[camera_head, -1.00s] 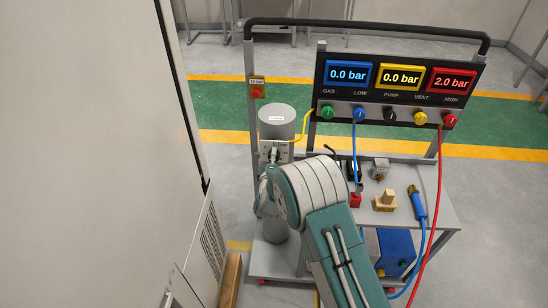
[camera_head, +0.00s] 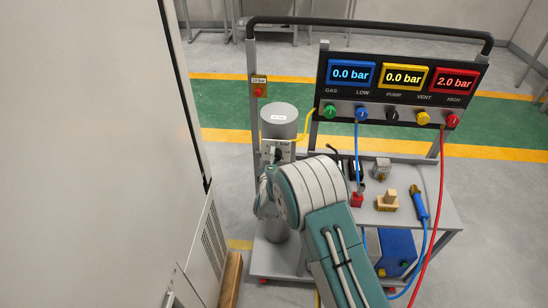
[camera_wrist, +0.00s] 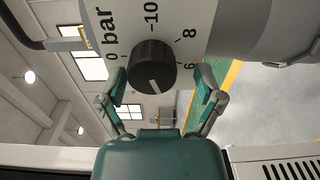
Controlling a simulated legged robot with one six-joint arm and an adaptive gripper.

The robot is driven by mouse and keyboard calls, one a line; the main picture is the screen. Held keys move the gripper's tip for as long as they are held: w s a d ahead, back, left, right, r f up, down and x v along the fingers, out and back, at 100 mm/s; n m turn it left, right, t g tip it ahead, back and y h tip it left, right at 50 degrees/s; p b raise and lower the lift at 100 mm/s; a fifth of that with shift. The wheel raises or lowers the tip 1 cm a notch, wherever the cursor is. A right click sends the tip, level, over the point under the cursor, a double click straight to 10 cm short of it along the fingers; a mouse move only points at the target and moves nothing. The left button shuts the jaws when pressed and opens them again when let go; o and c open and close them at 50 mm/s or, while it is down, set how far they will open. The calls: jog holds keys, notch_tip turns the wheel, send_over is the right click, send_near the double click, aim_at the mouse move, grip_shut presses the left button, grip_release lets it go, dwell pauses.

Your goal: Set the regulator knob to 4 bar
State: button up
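The black regulator knob (camera_wrist: 152,66) faces me in the wrist view, on a pale dial plate (camera_wrist: 180,20) marked "bar". Its white pointer line points down in the picture, between the 0 at lower left and the 6 at right. The 8 and 10 show higher up; I see no 2 or 4. My gripper (camera_wrist: 162,84) is open, one finger left and one right of the knob, with gaps visible on both sides. In the head view the regulator (camera_head: 275,152) sits by the grey cylinder (camera_head: 278,118), partly hidden by my arm; my gripper is hard to make out there.
A panel (camera_head: 400,85) reads 0.0, 0.0 and 2.0 bar. A small box with a red button (camera_head: 258,91) is on the frame post. The cart shelf (camera_head: 440,215) holds small parts and hoses. A large pale cabinet (camera_head: 90,150) stands close at left.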

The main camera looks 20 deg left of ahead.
jog(key=shift+d+r, duration=0.15)
jog(key=shift+s+d, duration=0.1)
jog(key=shift+s, duration=0.1)
jog(key=v, duration=1.1)
jog(key=shift+s+f, duration=0.2)
jog(key=shift+f, duration=0.05)
